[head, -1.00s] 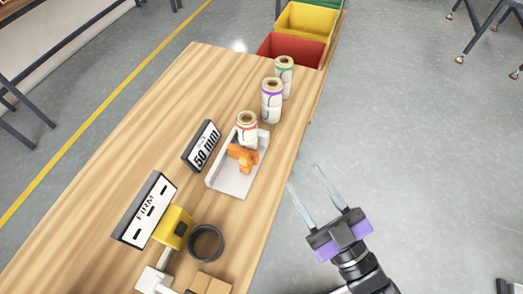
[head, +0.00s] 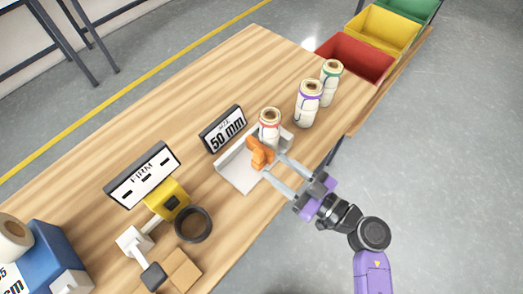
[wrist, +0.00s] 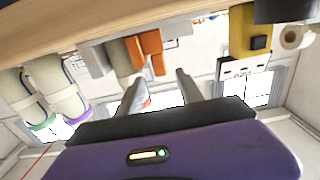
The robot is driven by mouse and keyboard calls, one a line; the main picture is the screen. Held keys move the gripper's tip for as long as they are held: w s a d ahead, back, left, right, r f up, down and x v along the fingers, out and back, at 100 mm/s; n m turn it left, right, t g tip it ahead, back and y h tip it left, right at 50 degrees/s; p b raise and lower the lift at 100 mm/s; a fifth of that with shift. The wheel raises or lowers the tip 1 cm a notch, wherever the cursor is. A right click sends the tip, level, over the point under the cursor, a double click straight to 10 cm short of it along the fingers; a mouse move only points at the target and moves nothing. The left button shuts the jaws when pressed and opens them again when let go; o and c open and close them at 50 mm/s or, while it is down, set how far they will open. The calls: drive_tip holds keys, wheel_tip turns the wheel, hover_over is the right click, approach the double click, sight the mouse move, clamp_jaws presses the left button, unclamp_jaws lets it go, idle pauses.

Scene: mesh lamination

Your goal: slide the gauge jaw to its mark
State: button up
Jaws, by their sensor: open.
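The orange gauge jaw (head: 258,154) sits on the pale grey gauge (head: 238,178) near the table's right edge. A roll with a red band (head: 269,125) stands at the gauge's far end, behind the jaw. My gripper (head: 274,165) is open, its two fingertips just right of the jaw. In the wrist view the jaw (wrist: 150,46) appears above and between the spread fingers (wrist: 158,85), with nothing held. I cannot tell whether a finger touches it. A black sign reading "50 mm" (head: 223,130) stands behind the gauge. I cannot make out the mark on the gauge.
Rolls with purple (head: 308,103) and green (head: 331,82) bands stand beyond the gauge. Red (head: 355,55) and yellow (head: 383,30) bins are at the far end.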

sight(262, 157)
drive_tip(key=x, duration=0.7)
clamp_jaws()
idle(1.4)
